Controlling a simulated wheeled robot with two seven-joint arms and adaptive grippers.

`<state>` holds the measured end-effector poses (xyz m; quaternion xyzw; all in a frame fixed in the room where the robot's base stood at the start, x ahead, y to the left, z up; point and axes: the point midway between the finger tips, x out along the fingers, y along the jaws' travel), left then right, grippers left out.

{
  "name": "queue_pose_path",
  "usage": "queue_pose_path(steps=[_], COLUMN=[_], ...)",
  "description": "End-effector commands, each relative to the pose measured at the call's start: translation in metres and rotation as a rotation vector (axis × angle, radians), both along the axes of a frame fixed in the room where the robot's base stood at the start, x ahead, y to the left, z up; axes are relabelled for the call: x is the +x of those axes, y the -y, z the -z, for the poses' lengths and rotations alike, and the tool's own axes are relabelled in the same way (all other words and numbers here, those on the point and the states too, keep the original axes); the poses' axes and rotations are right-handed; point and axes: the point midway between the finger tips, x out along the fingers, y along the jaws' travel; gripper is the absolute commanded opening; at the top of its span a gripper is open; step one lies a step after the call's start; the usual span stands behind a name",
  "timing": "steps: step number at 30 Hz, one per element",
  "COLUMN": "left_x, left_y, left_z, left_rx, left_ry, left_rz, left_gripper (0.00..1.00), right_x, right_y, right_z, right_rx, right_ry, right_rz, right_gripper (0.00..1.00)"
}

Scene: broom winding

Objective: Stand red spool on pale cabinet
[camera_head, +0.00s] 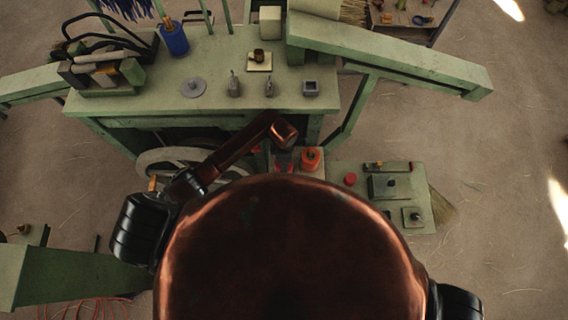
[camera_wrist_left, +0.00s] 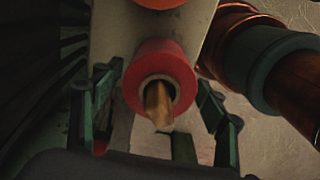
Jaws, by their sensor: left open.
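A red spool (camera_wrist_left: 160,80) with a pale-rimmed hole shows end-on in the left wrist view, with a brown peg-like piece standing out of its hole. My left gripper (camera_wrist_left: 157,95) is open, with green fingers on both sides of this spool; gaps show beside it. In the head view my left gripper (camera_head: 284,156) is small and dark below the copper wrist. Just right of it an orange-red spool (camera_head: 310,158) stands on the pale cabinet (camera_head: 318,174). Part of another red round thing (camera_wrist_left: 160,3) shows at the top of the wrist view. My right gripper is not in view.
A green workbench (camera_head: 215,65) with tools and a blue cup (camera_head: 173,38) lies beyond. A spoked wheel (camera_head: 160,160) is left of my gripper. A low green stand (camera_head: 340,195) at right holds a red disc (camera_head: 350,178) and small blocks. My copper body hides the near middle.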

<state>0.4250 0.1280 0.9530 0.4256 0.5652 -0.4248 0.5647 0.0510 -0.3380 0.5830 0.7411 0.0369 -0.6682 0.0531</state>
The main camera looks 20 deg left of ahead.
Motion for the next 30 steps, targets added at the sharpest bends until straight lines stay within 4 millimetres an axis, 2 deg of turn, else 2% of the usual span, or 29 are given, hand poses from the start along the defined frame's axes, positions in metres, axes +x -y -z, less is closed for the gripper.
queue_pose_path(steps=[1, 5, 6, 12, 16, 26, 29, 30], left_x=[0.001, 0.001, 0.002, 0.001, 0.0, 0.0, 0.007, 0.014], left_y=[-0.001, -0.001, -0.001, 0.0, 0.0, 0.001, 0.016, 0.03], left_z=[-0.017, -0.042, -0.046, -0.07, -0.078, -0.079, -0.081, -0.085], left_rx=[0.003, 0.003, 0.002, 0.001, 0.0, -0.001, -0.038, -0.074], left_ry=[0.002, 0.002, 0.006, 0.002, 0.0, 0.0, 0.03, 0.059], left_rz=[0.003, 0.003, 0.002, 0.001, 0.001, 0.001, 0.017, 0.032], left_gripper=[0.67, 0.67, 0.67, 0.67, 0.67, 0.67, 0.67, 0.67], right_x=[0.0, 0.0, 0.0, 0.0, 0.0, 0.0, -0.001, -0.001], right_y=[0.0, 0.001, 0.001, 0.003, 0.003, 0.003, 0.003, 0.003], right_z=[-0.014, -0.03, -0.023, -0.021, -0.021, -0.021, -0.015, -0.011], right_rx=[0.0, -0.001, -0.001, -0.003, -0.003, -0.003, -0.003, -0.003], right_ry=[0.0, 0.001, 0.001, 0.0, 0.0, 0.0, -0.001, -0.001], right_rz=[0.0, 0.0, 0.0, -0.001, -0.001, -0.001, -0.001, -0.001], right_gripper=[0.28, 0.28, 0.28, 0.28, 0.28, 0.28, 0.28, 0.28])
